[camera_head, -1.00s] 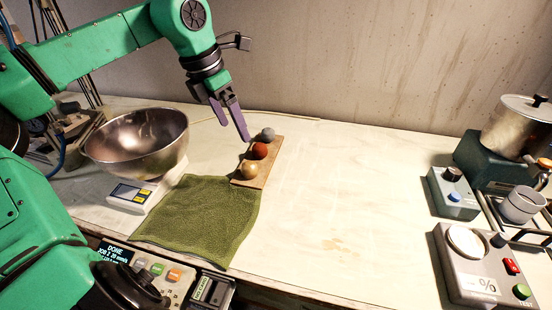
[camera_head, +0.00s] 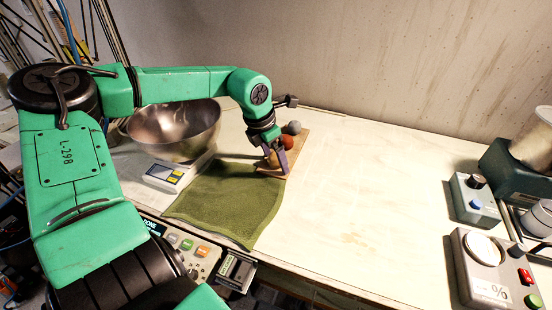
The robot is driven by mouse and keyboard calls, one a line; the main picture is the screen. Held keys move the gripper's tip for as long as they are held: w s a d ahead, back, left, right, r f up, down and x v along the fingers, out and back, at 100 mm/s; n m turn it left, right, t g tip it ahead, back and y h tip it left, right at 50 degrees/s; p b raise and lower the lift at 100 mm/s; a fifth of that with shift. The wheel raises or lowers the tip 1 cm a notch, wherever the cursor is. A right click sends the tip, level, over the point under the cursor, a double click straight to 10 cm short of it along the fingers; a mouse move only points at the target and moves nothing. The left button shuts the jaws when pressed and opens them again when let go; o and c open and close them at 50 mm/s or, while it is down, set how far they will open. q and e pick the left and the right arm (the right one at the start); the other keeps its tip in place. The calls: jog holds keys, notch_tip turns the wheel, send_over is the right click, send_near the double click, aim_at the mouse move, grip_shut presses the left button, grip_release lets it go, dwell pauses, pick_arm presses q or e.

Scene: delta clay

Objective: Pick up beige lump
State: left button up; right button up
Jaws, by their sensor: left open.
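My left gripper (camera_head: 275,163) points down over the near end of the small wooden board (camera_head: 301,147). Its purple fingers are open and stand around or right beside the beige lump (camera_head: 273,160), which is mostly hidden by them. I cannot tell whether the fingers touch it. The red-brown lump (camera_head: 286,142) sits just behind the gripper on the board. The grey lump (camera_head: 294,127) is at the far end of the board. My right gripper does not show.
A metal bowl (camera_head: 175,130) sits on a white scale (camera_head: 165,178) left of the board. A green cloth (camera_head: 225,205) lies in front. Control boxes (camera_head: 474,199) and a metal pot (camera_head: 535,140) stand at the right. The middle of the table is clear.

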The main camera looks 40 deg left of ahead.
aim_at(274, 154)
pick_arm(q)
grip_shut()
notch_tip(274, 154, up, 20)
jog(key=shift+b, duration=0.3)
